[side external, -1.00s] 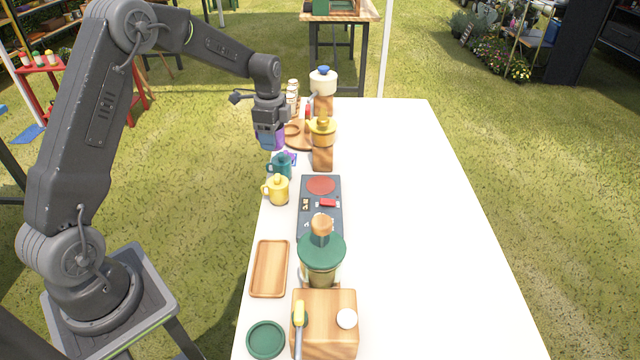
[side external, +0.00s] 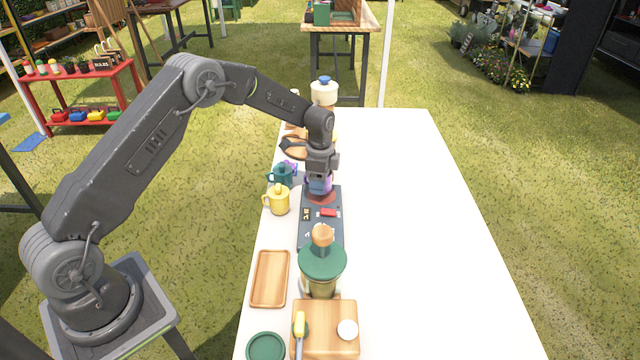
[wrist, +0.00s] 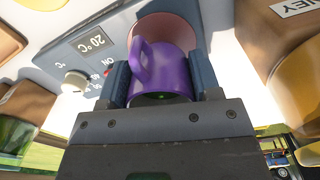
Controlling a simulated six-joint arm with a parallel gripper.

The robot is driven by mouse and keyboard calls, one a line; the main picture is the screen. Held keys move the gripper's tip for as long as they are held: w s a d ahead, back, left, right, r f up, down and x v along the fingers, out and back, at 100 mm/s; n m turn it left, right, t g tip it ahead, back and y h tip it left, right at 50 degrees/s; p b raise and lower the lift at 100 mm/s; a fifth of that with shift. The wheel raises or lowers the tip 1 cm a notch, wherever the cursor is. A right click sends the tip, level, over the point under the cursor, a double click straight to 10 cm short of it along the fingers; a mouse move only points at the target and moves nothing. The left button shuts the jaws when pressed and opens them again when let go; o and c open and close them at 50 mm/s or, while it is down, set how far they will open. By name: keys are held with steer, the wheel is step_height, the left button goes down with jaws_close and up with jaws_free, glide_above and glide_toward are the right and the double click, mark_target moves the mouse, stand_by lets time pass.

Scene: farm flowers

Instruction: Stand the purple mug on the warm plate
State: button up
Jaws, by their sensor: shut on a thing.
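The purple mug (wrist: 172,72) is between the two fingers of my gripper (wrist: 162,80) in the wrist view, with its handle toward the upper left. My gripper is shut on it. In the side view my gripper (side external: 320,182) is at the far end of the dark warmer unit, and a little purple of the mug shows beside the fingers. The warm plate is a reddish disc (wrist: 165,28) on that unit, just beyond the mug in the wrist view. In the side view the mug and fingers partly cover the plate (side external: 321,198). I cannot tell whether the mug touches it.
The warmer unit (side external: 306,233) has a red switch (side external: 328,212) and a display reading 20 °C (wrist: 92,42). A yellow mug (side external: 279,201) and a teal mug (side external: 282,175) stand left of it. A green-lidded jar (side external: 322,262) stands nearer. The table's right side (side external: 420,230) is clear.

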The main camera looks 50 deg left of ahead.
steer(key=shift+f, duration=0.7)
steer(key=shift+f, duration=0.1)
steer(key=o, duration=1)
